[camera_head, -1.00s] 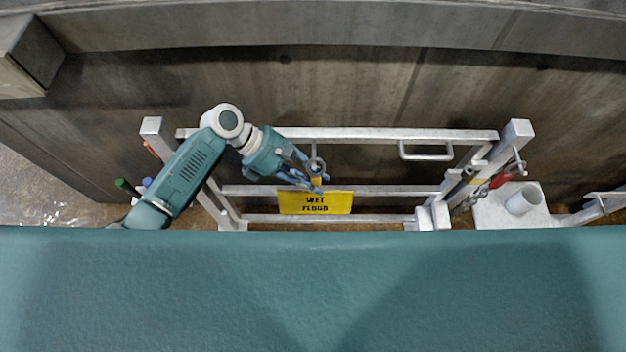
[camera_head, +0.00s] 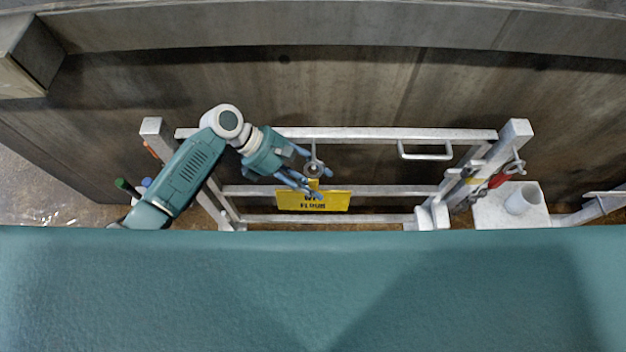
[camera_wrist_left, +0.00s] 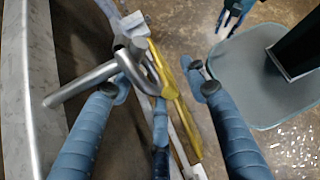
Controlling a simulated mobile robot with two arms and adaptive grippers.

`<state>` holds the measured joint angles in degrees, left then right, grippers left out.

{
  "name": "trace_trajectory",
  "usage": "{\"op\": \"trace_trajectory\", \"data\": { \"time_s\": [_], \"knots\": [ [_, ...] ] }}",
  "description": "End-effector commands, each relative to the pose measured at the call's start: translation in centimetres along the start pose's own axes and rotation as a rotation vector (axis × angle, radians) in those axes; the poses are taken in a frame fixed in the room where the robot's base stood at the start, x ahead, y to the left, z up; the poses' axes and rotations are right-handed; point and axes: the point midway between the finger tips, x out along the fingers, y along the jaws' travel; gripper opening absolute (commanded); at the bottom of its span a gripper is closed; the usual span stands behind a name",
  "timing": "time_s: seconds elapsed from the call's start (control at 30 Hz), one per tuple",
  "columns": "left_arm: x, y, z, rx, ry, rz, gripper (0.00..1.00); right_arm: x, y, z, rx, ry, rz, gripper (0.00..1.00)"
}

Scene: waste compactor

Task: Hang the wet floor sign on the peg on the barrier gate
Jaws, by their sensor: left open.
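The yellow wet floor sign (camera_head: 330,202) is at the barrier gate (camera_head: 390,134), just below the peg (camera_head: 314,166). In the left wrist view the sign (camera_wrist_left: 174,100) is seen nearly edge-on beside the metal peg (camera_wrist_left: 90,82), its upper part touching or very close to the peg's end. I cannot tell for sure whether the peg bears it. My left gripper (camera_head: 322,184) is open, its blue fingers around the peg and the top of the sign. In the left wrist view the fingers (camera_wrist_left: 160,88) stand apart on both sides of the sign.
A metal handle (camera_head: 426,152) is on the gate's upper rail. A red clip with chain (camera_head: 498,180) hangs at the right post. A white cup-like cylinder (camera_head: 522,200) stands on a pale plate. A dark wall is behind the gate.

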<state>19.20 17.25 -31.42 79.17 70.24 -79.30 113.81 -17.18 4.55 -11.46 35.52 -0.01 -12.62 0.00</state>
Motion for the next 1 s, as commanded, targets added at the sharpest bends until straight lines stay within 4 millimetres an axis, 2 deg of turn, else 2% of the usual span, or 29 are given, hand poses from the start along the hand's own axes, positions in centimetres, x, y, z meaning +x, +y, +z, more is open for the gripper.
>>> {"op": "trace_trajectory", "data": {
  "time_s": [0.03, 0.17, 0.27, 0.5, 0.7, 0.83, 1.0],
  "knots": [
    [0.1, 0.5, -0.7, -0.011, 0.008, 0.013, 0.45, 0.2, 0.1, 0.2, -0.001, -0.002, 0.001, 0.40],
    [-0.6, 0.6, -0.7, -0.011, 0.008, 0.016, 0.45, 0.2, 0.2, 0.2, -0.001, -0.002, 0.002, 0.40],
    [-2.3, 0.6, -0.6, -0.008, 0.008, 0.022, 0.45, 0.1, 0.2, 0.1, -0.001, -0.001, 0.002, 0.40],
    [-7.7, 0.1, -0.3, 0.002, 0.007, 0.026, 0.45, 0.1, 0.1, 0.1, 0.000, -0.001, 0.001, 0.40],
    [-10.9, -0.6, 0.1, 0.007, 0.002, 0.018, 0.45, 0.0, 0.1, 0.1, 0.000, 0.000, 0.001, 0.40],
    [-12.0, -0.8, 0.1, 0.009, 0.002, 0.014, 0.45, 0.0, 0.1, 0.1, 0.000, -0.001, 0.001, 0.40],
    [-12.4, -1.0, 0.2, 0.010, -0.001, 0.012, 0.45, 0.0, 0.1, 0.1, 0.000, -0.001, 0.001, 0.40]
  ]
}}
